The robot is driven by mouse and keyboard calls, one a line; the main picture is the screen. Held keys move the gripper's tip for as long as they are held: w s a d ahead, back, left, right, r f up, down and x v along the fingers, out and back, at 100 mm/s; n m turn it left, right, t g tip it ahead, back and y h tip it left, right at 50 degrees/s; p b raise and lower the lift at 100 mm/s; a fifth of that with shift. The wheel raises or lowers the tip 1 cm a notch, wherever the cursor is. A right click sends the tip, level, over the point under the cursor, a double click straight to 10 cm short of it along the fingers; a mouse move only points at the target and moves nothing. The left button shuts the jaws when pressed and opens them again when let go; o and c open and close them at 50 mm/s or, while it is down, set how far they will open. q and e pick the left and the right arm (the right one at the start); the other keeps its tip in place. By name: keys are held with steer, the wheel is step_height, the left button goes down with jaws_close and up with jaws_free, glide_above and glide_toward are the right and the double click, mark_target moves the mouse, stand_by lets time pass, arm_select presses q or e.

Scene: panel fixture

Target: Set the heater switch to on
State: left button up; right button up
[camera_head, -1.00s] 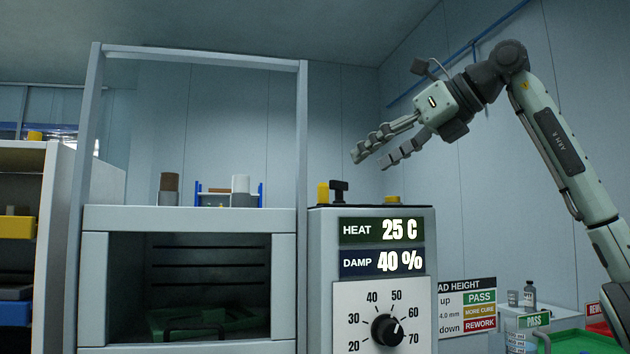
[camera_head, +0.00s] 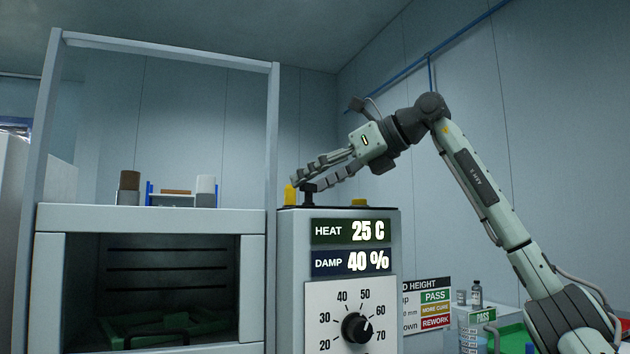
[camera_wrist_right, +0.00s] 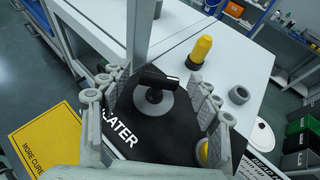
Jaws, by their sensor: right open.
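The heater switch is a black T-shaped handle (camera_head: 308,195) on top of the grey control cabinet (camera_head: 291,290). In the right wrist view the switch (camera_wrist_right: 156,82) stands on a grey round base, on a black plate lettered "...ATER", the rest of the word covered. My right gripper (camera_head: 312,182) is open, just above the switch. In the wrist view its fingers (camera_wrist_right: 158,98) are spread to the left and right of the handle, with a gap on both sides. I cannot tell whether any finger touches it. My left gripper is not in view.
The cabinet front reads HEAT 25 C and DAMP 40 %, above a black dial (camera_head: 356,327). A yellow cylinder (camera_head: 290,195) and a low yellow piece (camera_head: 359,202) are near the switch. A grey frame post (camera_head: 272,140) rises close on the left.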

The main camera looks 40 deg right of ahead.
steer(key=c, duration=1.1)
steer(key=shift+c, duration=0.3)
